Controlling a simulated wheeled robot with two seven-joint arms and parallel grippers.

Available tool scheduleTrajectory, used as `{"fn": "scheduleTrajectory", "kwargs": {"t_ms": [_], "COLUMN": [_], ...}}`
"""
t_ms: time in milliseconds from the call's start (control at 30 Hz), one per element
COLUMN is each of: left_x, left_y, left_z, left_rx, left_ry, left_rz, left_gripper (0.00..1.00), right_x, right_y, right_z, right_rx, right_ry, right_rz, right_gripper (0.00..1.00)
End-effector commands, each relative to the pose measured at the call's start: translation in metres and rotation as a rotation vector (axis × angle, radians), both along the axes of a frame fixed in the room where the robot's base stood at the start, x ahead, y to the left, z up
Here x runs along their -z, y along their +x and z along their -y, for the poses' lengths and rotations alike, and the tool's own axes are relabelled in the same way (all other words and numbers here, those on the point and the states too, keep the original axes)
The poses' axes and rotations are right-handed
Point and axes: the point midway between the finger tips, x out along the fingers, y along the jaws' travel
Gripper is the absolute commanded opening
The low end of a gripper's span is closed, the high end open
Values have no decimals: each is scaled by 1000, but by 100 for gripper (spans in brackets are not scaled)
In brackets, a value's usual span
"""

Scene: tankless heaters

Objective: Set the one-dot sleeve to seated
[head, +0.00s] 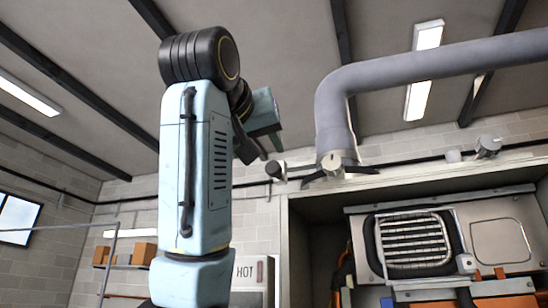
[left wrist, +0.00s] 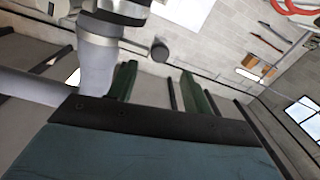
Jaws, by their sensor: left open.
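A thick grey pipe (head: 430,65) comes in from the right and bends down to a pale collar (head: 333,162) above the cabinet, with dark arms spreading at its foot. This collar may be the sleeve; I cannot make out any dot mark. In the left wrist view the pipe (left wrist: 97,65) stands left of my fingers and enters a pale collar (left wrist: 100,28). My left gripper (head: 262,150) is raised left of the pipe, open and empty. Its two green fingers (left wrist: 158,68) show apart in the wrist view. My right gripper is not in view.
A small dark-ended cylinder (head: 276,170) sits left of the collar; others are at the right (head: 487,147). The open cabinet (head: 380,188) holds a grilled unit (head: 414,243). A shelf with boxes (head: 144,253) stands at the left. Space between gripper and pipe looks clear.

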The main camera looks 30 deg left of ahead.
Motion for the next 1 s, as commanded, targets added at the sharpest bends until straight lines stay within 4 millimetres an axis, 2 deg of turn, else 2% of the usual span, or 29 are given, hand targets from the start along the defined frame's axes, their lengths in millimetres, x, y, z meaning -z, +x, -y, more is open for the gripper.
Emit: {"fn": "scheduleTrajectory", "kwargs": {"t_ms": [33,100,200,400,500,700,900,933,1000], "left_x": [-4,-4,-2,-1,-1,0,1,1,1], "left_y": [7,14,37,70,81,89,89,89,89], "left_z": [-2,-4,-11,-21,-24,-26,-26,-26,-26], "left_rx": [-1,-2,-2,-1,-1,-1,0,-1,-1], "left_ry": [0,1,1,0,1,2,2,1,1], "left_rz": [-2,-3,-5,-3,-4,-1,-1,0,0], "left_gripper": [50,50,50,50,50,50,50,48,39], "right_x": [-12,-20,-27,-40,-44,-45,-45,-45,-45], "right_y": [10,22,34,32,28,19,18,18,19], "right_z": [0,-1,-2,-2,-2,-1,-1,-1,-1], "right_rx": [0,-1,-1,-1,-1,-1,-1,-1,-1], "right_ry": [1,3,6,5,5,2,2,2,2], "right_rz": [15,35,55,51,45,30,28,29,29], "right_gripper": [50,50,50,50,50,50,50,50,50]}}
